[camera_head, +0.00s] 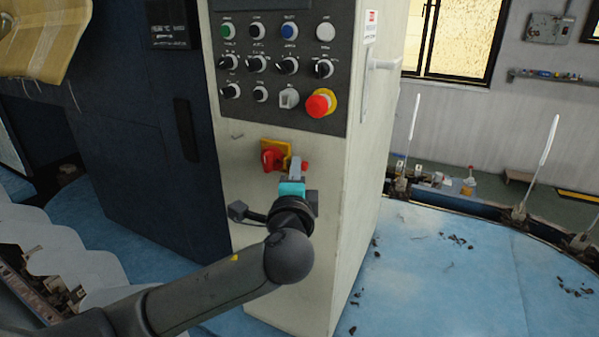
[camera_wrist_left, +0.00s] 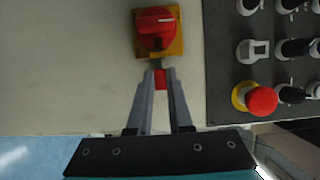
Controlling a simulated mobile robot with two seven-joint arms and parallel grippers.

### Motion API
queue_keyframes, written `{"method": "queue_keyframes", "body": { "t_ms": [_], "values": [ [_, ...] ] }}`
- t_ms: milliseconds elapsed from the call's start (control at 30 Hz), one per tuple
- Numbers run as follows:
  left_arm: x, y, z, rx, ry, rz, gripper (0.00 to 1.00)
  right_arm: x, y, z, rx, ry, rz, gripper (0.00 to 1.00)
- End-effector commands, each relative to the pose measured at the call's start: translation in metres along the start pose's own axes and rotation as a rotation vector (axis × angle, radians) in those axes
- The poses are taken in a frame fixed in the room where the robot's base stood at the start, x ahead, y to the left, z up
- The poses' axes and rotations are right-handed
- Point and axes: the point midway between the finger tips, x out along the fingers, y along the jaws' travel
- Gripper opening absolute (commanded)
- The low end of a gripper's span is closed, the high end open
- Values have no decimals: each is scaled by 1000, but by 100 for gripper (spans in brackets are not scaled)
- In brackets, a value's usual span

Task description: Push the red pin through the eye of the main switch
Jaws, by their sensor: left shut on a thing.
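The main switch (camera_head: 272,157) is a red rotary handle on a yellow plate, set on the pale cabinet front below the button panel. It also shows in the left wrist view (camera_wrist_left: 156,27). My left gripper (camera_head: 297,170) is right in front of the switch, at its lower right in the head view. It is shut on the red pin (camera_wrist_left: 161,79), whose red part shows between the fingers in the left wrist view. The fingertips are just below the switch plate there. The switch's eye and the pin's tip cannot be made out clearly. My right gripper is in neither view.
A dark button panel (camera_head: 275,75) with several knobs and a red emergency button (camera_head: 320,103) is above the switch. The blue floor (camera_head: 430,270) at right has scattered dark bits.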

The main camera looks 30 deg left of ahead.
Motion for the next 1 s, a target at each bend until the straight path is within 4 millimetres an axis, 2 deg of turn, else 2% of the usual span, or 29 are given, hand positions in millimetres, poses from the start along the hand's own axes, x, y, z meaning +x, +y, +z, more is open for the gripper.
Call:
{"method": "queue_keyframes", "body": {
  "t_ms": [467,500,800,1000],
  "values": [
    [4,0,9,1,-2,-1,0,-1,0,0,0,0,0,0],
    [4,0,9,1,-2,-1,19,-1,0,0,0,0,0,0],
    [4,0,9,0,-1,-1,53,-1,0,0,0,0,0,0],
    [4,0,9,0,-1,-1,53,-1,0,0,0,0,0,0]
  ]
}}
